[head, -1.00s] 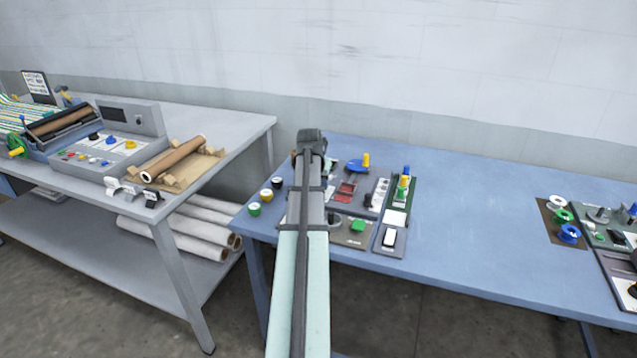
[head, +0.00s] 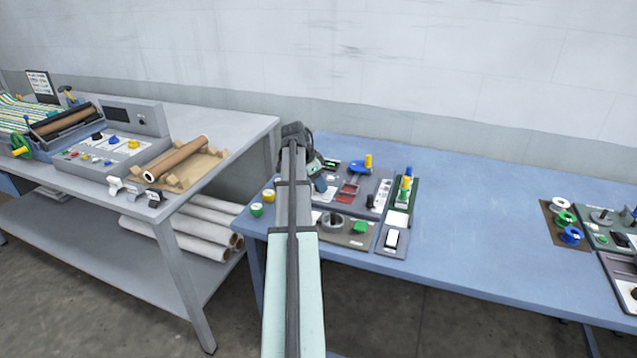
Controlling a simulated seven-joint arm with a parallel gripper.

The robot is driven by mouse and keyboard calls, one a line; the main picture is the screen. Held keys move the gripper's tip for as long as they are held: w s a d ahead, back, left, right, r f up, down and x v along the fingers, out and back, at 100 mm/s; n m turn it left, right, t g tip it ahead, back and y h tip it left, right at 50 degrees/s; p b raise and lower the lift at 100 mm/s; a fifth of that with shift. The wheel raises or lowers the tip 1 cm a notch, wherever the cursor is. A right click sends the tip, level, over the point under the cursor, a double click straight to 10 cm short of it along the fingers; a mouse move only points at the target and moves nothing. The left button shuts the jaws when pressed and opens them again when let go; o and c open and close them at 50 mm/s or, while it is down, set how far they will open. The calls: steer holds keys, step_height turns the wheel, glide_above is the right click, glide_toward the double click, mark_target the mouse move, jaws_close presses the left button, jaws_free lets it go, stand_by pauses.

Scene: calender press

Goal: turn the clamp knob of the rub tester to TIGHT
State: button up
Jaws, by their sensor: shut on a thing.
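The rub tester (head: 378,187) appears to be the grey panel on the blue table, with a red-marked window and a blue arm with a yellow knob (head: 366,163).
Yellow (head: 268,195) and green (head: 256,210) round pieces are left of my arm. The blue table's middle is clear (head: 475,220).

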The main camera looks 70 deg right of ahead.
steer(key=shift+m, duration=0.6)
steer(key=o, duration=1.1)
steer(key=shift+c, duration=0.2)
steer(key=v, duration=1.4)
steer(key=shift+w+d, duration=0.2)
steer(key=shift+d, duration=0.05)
